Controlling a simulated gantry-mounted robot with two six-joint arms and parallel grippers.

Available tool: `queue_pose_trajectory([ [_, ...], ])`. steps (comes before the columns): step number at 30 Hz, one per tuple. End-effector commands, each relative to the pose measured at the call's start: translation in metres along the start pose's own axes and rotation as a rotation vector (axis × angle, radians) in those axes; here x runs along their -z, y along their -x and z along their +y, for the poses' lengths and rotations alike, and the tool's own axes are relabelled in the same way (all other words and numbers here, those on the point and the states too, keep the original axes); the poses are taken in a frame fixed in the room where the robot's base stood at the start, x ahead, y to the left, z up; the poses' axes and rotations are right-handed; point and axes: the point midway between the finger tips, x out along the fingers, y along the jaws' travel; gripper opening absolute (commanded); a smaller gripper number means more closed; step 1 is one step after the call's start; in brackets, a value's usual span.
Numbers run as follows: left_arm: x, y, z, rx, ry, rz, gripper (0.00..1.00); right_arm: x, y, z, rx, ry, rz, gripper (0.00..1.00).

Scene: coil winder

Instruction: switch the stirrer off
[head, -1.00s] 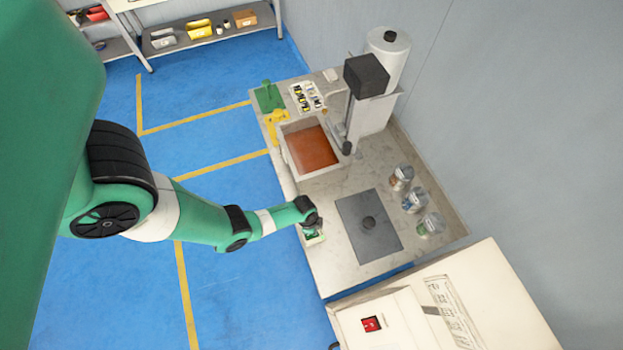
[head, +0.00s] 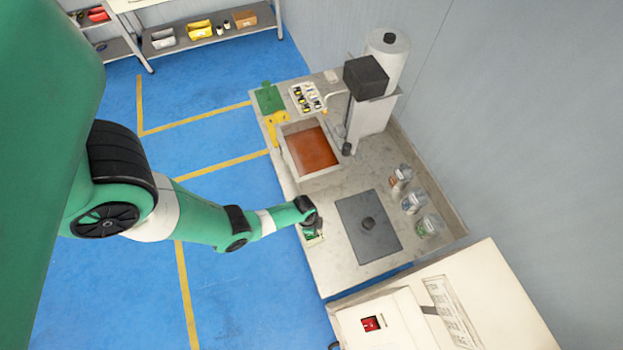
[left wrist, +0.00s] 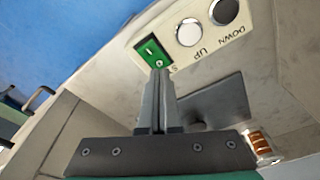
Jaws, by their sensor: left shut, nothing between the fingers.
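The stirrer (head: 366,77) is a dark motor block on a pale column beside a tub of orange-brown liquid in the head view. A green rocker switch (left wrist: 150,50) sits on a pale panel in the left wrist view, with a label partly hidden by my fingers. My left gripper (left wrist: 161,72) is shut and empty, its tips at the switch's lower right end. I cannot tell whether they touch it. In the head view my left gripper (head: 314,228) is over the bench's left edge. My right gripper is not in view.
Two round buttons marked UP (left wrist: 189,32) and DOWN (left wrist: 223,11) sit close beside the switch. A dark plate (head: 368,235) and several jars (head: 413,201) stand on the bench. A pale cabinet with a red switch (head: 373,323) stands at the lower right.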

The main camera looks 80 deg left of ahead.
Motion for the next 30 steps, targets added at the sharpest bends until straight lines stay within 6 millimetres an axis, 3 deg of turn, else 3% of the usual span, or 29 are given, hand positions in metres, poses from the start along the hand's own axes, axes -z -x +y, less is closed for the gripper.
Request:
queue_pose_trajectory([
  [1, 0.001, 0.01, 0.0, 0.0, 0.0, 0.0, 0.0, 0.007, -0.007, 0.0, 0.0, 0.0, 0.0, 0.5],
  [15, 0.007, 0.052, 0.0, -0.001, 0.0, -0.001, 0.0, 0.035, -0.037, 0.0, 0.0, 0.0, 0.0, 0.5],
  [30, 0.008, 0.052, 0.0, 0.0, 0.0, 0.0, 0.0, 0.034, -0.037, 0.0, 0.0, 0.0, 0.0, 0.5],
])
